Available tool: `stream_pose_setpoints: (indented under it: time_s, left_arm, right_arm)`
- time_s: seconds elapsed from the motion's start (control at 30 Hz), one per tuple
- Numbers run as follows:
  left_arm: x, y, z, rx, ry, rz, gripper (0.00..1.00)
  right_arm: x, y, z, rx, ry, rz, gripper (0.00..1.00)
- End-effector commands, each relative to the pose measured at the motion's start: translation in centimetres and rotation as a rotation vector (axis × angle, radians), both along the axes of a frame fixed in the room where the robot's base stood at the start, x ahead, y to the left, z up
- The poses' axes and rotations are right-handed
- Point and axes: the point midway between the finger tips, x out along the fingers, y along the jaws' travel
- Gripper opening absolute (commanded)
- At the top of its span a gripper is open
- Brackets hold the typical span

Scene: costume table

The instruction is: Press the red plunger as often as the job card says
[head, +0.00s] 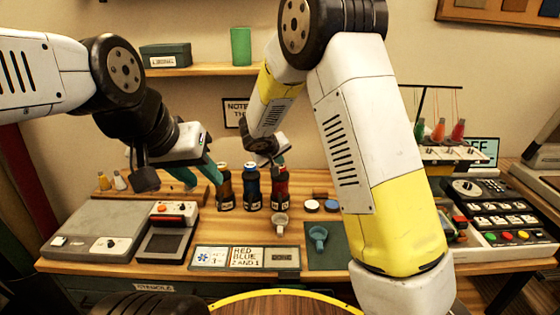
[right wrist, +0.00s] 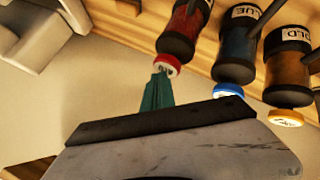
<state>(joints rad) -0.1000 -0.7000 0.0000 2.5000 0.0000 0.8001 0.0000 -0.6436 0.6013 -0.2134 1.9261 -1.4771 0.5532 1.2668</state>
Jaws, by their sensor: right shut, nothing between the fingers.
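Three dark pump bottles stand in a row on the table: gold (head: 223,190), blue (head: 251,190) and red (head: 280,192). The red plunger (right wrist: 168,66) tops the red bottle; in the right wrist view the blue plunger (right wrist: 228,90) and the gold plunger (right wrist: 285,118) show beside it. My right gripper (right wrist: 160,76) is shut and empty, its teal tips right at the red plunger; I cannot tell whether they touch. The job card (head: 248,257) reads "RED BLUE 2 AND 1". My left gripper (head: 197,176) is open and empty, left of the gold bottle.
A small pale cup (head: 280,222) stands before the bottles, and a blue cup (head: 318,236) on a dark green mat (head: 328,262). A grey device (head: 98,235) is at left, a button console (head: 490,215) at right. A shelf (head: 210,69) hangs above.

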Motion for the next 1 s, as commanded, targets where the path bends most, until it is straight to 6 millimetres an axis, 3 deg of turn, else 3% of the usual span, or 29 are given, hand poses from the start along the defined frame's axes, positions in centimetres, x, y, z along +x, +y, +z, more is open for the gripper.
stream_pose_setpoints:
  time_s: [1.0]
  left_arm:
    - [0.00, 0.00, 0.00, 0.000, 0.000, 0.000, 0.36]
  right_arm:
    - [-0.06, -0.07, -0.80, -0.001, 0.002, -0.002, 0.00]
